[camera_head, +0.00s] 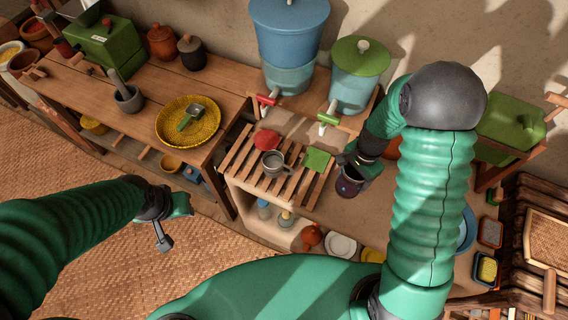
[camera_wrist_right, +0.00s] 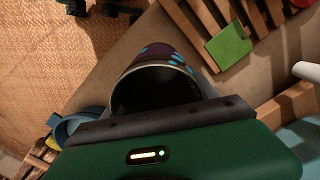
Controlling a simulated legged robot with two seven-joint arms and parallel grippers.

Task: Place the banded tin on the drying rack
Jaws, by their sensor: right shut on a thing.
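The banded tin (camera_head: 348,186), dark purple with blue marks, is at the right of the slatted wooden drying rack (camera_head: 237,162). My right gripper (camera_head: 357,165) is shut on it near its rim. In the right wrist view the open-mouthed tin (camera_wrist_right: 146,70) sits at the jaws, its inside dark and empty-looking. Whether its base touches the counter is hard to tell. The rack bears a grey mug (camera_head: 273,162), a red round piece (camera_head: 266,140) and a green square (camera_head: 317,159). My left gripper (camera_head: 174,222) is open and empty over the floor mat, left of the rack.
A blue water vessel (camera_head: 289,40) and a green-lidded one (camera_head: 359,72) stand behind the rack, taps facing it. A wooden bench (camera_head: 215,75) with a yellow basket (camera_head: 187,137) is at left. The rack's front slats look partly clear.

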